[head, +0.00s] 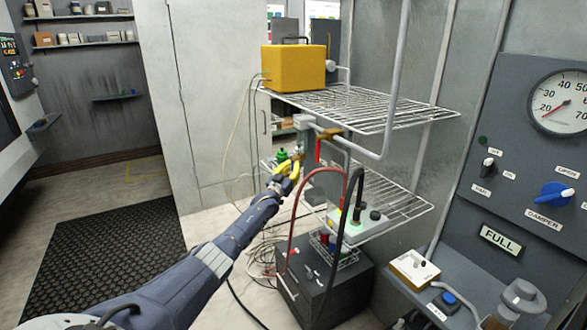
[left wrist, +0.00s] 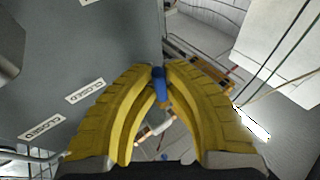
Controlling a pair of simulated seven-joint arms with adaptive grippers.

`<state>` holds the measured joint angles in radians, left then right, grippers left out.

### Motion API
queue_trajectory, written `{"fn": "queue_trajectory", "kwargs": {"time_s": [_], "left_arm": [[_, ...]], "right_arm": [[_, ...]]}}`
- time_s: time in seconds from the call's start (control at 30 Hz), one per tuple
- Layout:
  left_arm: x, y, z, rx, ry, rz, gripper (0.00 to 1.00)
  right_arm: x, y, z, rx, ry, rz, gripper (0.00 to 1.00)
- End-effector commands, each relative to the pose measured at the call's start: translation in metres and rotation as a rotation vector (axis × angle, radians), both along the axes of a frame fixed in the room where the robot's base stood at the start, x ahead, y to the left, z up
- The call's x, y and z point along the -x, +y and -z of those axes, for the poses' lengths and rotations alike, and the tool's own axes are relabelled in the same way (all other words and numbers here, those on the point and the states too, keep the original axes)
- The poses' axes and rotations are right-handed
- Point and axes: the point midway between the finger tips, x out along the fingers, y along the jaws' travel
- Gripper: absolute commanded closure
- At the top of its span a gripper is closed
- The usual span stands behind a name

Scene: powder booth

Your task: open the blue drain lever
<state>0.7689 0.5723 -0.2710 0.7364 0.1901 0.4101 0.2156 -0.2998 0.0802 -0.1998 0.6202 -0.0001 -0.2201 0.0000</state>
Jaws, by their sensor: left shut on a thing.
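The blue drain lever (left wrist: 160,86) shows in the left wrist view as a short blue bar between the yellow fingertips. My left gripper (left wrist: 162,73) is shut on it, with the two curved fingers meeting around the lever. A grey panel with "CLOSED" labels (left wrist: 85,90) lies to the left of the fingers. In the head view my left gripper (head: 291,168) is at the near left side of the wire rack; the lever cannot be made out there. A red lever (head: 318,151) hangs from the pipework just right of the gripper. My right gripper is not in view.
The wire rack (head: 400,112) carries a yellow box (head: 293,68). Red and black hoses (head: 307,182) arch over a dark box (head: 325,290) below. A control panel (head: 500,205) with a gauge stands at right. Floor at left is clear around a black mat (head: 105,255).

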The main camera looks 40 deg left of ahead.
Motion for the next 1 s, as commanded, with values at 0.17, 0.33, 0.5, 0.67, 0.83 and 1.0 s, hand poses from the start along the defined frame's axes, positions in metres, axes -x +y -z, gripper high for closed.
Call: {"fn": "queue_trajectory", "kwargs": {"time_s": [0.17,0.33,0.5,0.67,0.83,1.0], "left_arm": [[-0.0006,0.0005,-0.0004,-0.016,-0.009,0.000,1.00],[-0.0005,0.0006,-0.0006,-0.020,-0.011,0.000,1.00],[-0.0004,0.0007,-0.0007,-0.019,-0.011,0.000,1.00],[-0.0004,0.0007,-0.0007,-0.018,-0.010,0.000,0.78],[-0.0004,0.0007,-0.0004,-0.018,-0.010,0.000,0.66],[-0.0003,0.0007,-0.0002,-0.018,-0.010,0.000,0.66]], "right_arm": [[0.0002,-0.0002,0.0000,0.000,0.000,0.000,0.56],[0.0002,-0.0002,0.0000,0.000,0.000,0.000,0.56],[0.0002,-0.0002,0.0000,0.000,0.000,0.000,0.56],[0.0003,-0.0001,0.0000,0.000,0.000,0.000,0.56],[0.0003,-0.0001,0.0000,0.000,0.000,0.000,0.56],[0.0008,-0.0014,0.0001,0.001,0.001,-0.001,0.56]]}}
